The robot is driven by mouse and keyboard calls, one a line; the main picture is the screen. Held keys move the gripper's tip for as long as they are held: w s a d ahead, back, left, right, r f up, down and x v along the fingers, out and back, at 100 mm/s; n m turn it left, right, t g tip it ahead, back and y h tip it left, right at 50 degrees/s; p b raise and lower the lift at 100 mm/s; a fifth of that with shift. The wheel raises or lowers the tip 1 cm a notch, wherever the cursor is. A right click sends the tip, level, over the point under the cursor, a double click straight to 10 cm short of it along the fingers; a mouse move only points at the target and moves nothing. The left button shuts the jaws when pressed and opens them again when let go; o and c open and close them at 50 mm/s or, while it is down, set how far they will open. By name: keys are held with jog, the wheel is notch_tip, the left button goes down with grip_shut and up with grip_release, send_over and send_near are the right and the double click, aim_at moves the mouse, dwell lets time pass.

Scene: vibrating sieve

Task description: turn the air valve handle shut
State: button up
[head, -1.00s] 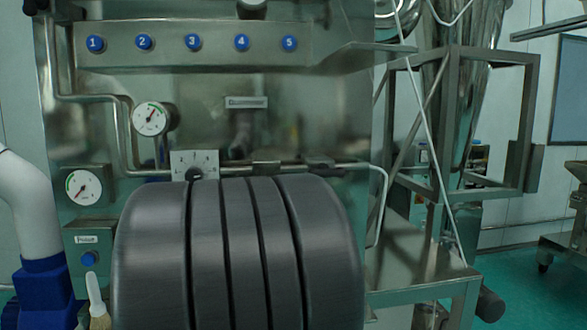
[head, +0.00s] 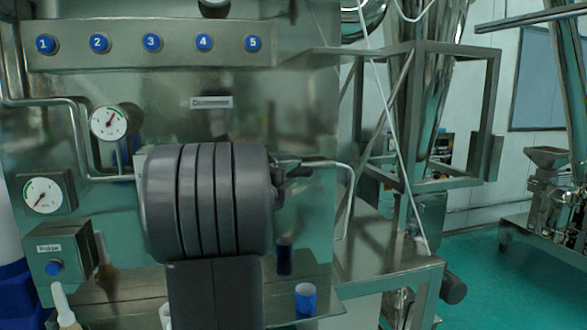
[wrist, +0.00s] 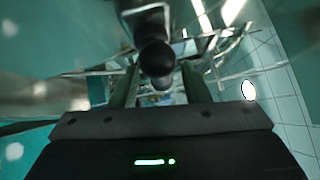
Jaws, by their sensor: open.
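The air valve handle (head: 292,172) shows as a small black shape on the thin pipe, just right of my dark ribbed arm in the head view. In the wrist view a black round-ended handle (wrist: 157,58) stands in line with the gap between my fingers. My gripper (wrist: 160,86) is open, with one finger on each side below the handle's round end. I cannot tell whether either finger touches it. My gripper is hidden behind my arm in the head view.
A steel panel carries numbered blue buttons (head: 151,43), an upper gauge (head: 109,122) and a lower gauge (head: 43,195). A pulse box (head: 57,255) is at lower left. A steel frame (head: 490,120) stands at right.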

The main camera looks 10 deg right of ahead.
jog(key=shift+x, duration=1.05)
grip_shut()
